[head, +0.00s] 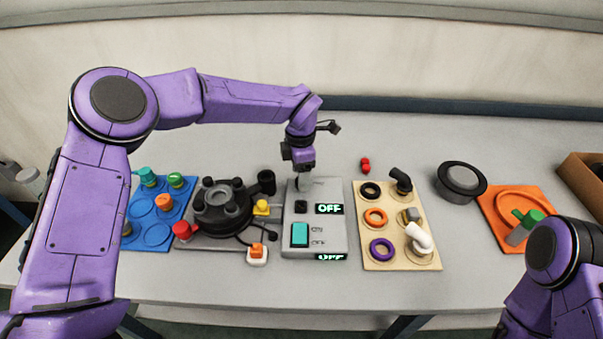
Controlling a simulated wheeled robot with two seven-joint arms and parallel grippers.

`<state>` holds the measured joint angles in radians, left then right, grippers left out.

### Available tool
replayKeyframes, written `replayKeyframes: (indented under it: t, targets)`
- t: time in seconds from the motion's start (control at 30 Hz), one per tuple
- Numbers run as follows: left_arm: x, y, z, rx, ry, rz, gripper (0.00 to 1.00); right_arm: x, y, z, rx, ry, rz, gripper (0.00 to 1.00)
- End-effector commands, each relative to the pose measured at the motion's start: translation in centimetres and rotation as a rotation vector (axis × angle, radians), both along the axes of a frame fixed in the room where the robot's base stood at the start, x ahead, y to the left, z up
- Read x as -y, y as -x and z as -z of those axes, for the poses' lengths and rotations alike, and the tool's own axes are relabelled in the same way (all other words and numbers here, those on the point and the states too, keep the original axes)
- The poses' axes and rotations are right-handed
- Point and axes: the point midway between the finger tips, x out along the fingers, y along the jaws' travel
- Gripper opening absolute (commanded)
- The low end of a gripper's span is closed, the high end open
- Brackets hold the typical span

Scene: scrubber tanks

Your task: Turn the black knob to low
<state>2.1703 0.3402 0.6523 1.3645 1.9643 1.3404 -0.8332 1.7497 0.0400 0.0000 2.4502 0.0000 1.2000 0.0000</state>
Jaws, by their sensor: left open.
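A grey control box (326,242) lies on the middle of the table. A small black knob (301,207) sits near its upper left, beside a display (329,209) reading "OFF". A teal rocker switch (300,234) is below the knob, and a second "OFF" display (331,257) shows at the box's front edge. My left gripper (303,183) points down just above the back left of the box, close behind the knob. It is open, and I see nothing in it. My right arm shows at the lower right, but its gripper is out of view.
A black round device (222,205) with red and yellow parts stands left of the box, and a blue tray (146,228) lies further left. A beige board (388,261) with rings and pipe elbows is close on the right. Free table lies along the front.

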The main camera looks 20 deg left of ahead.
Motion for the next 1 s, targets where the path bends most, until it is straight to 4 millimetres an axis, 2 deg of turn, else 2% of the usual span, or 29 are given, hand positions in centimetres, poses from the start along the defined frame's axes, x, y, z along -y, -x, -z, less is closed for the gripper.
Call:
replayKeyframes:
  t: [0.13,0.37,0.4,0.57,1.0]
  targets:
    - [0.0,0.0,1.3,-0.001,-0.001,0.001,0.63,0.0,0.0,-0.3,0.000,0.000,0.000,0.81]
    - [0.0,0.0,1.6,0.001,-0.001,0.000,0.63,0.0,0.0,-0.3,0.000,0.000,0.000,0.81]
    - [0.0,0.0,1.6,0.001,-0.001,0.000,0.59,0.0,0.0,-0.3,0.001,0.001,0.000,0.81]
    - [0.0,0.0,1.5,0.001,-0.001,0.000,0.07,0.0,0.0,-0.3,0.001,0.001,0.000,0.81]
    - [0.0,0.0,1.6,0.001,0.000,-0.076,0.07,0.0,0.0,0.1,0.001,0.001,0.000,0.81]
